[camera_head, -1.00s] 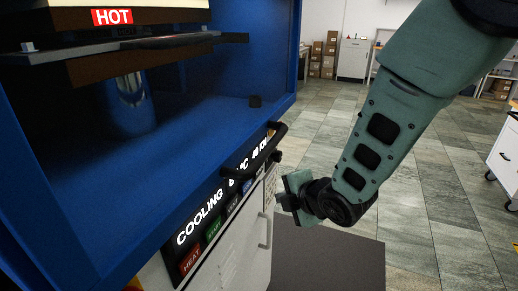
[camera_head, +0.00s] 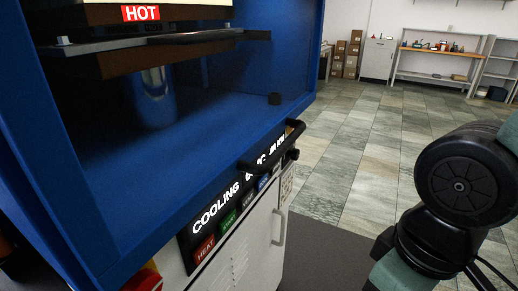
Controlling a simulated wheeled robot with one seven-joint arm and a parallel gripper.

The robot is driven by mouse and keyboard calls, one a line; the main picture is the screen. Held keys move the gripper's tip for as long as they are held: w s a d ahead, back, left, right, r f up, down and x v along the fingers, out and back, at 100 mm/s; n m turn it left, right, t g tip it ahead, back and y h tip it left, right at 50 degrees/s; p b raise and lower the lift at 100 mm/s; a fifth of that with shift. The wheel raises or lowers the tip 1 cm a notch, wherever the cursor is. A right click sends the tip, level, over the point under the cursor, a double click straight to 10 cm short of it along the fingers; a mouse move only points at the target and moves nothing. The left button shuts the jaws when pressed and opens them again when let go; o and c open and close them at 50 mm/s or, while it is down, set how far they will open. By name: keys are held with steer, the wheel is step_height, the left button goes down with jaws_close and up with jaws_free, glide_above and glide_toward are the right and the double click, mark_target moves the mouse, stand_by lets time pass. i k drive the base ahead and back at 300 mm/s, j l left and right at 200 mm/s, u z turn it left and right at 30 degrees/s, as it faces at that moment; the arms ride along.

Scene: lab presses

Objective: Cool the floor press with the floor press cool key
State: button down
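The floor press (camera_head: 195,120) is a large blue frame filling the left side, with a red "HOT" sign on its upper platen. Its slanted control panel has a display (camera_head: 215,208) reading "COOLING", with further readings partly covered by a black handle (camera_head: 270,160). Below the display is a row of keys: a red "HEAT" key (camera_head: 204,249), a green key (camera_head: 228,222), a dark key and a blue key (camera_head: 263,183) at the far end. The blue key's label is too small to read. My arm is at the lower right, apart from the panel; my gripper is out of view.
A white cabinet door (camera_head: 250,250) with a handle is below the panel. A red knob (camera_head: 143,281) is at the bottom left. Open tiled floor (camera_head: 350,160) lies right of the press. Shelves (camera_head: 440,65), a grey cabinet and boxes (camera_head: 345,55) stand at the back.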

mark_target(275, 167)
steer(key=l+u, duration=0.8)
steer(key=k+l+u, duration=0.1)
steer(key=l+u, duration=0.3)
steer(key=j, duration=0.1)
